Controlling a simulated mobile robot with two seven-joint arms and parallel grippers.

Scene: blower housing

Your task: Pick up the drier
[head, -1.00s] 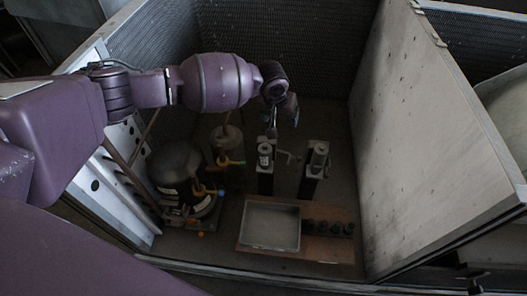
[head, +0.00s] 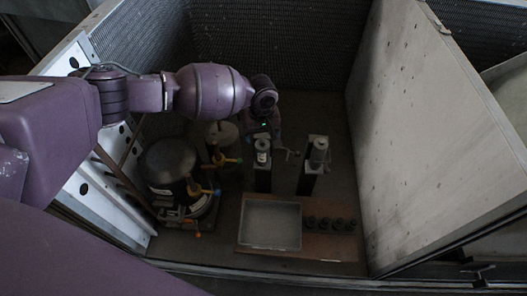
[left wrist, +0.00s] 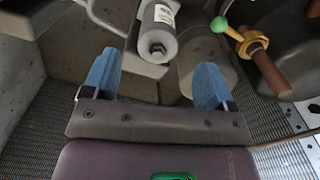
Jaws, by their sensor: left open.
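A grey cylinder with a white label, which looks like the drier (head: 262,157), stands on a black stand on the left of two. My left gripper (head: 264,138) is right above and behind it in the head view. In the left wrist view, the labelled cylinder (left wrist: 159,32) with a hex end lies ahead of the open blue fingers (left wrist: 157,80), roughly midway between them. The fingers appear clear of it. A similar grey cylinder (head: 319,150) tops the right-hand black stand. My right gripper does not show.
A shallow grey tray (head: 270,227) and several dark round parts (head: 329,224) sit on a brown board (head: 300,254). A dark tank (head: 169,160) and pipework with a yellow valve (head: 229,161) stand on the left. A tall pale panel (head: 420,130) bounds the right side.

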